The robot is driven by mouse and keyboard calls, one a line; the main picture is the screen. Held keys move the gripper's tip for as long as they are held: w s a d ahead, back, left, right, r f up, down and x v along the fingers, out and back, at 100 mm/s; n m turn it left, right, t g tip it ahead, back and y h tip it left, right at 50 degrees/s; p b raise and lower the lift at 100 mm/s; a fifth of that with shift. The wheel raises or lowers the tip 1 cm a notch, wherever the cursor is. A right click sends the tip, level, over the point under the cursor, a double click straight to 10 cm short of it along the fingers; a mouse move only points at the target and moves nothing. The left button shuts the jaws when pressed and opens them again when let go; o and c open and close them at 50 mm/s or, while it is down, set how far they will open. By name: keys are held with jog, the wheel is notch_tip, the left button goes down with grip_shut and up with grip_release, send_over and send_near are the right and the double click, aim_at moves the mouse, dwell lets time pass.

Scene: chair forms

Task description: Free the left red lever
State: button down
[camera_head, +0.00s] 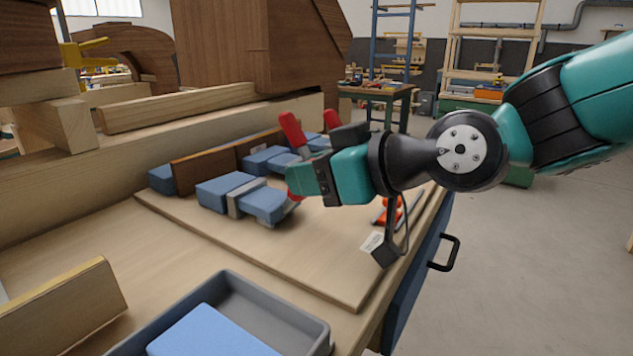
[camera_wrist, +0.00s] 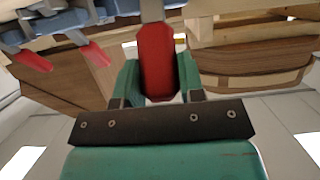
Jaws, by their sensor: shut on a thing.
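My gripper (camera_head: 296,180) is shut on a red lever (camera_wrist: 157,62) at the near left end of a row of blue clamps. In the wrist view the gripper (camera_wrist: 157,80) has a green finger on each side of this lever. In the head view only a small red part (camera_head: 294,196) of it shows below the fingers. The lever belongs to the nearest blue clamp (camera_head: 265,203), beside a dark wooden strip (camera_head: 212,165). Two more red levers (camera_head: 293,130) (camera_head: 331,119) stand tilted up behind my gripper; they also show at the left of the wrist view (camera_wrist: 33,61).
A grey tray (camera_head: 285,312) with a blue block in it stands at the front. A wooden block (camera_head: 65,300) lies at the front left. A long wooden beam (camera_head: 160,150) runs behind the clamps. An orange-red tool (camera_head: 388,213) lies on the board (camera_head: 300,262) under my arm.

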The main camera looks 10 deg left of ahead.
dwell(0.3)
jog(key=c, duration=0.7)
grip_release()
jog(key=shift+d, duration=0.1)
jog(key=b+v, duration=0.1)
jog(key=v, duration=1.6)
jog(key=shift+d, duration=0.25)
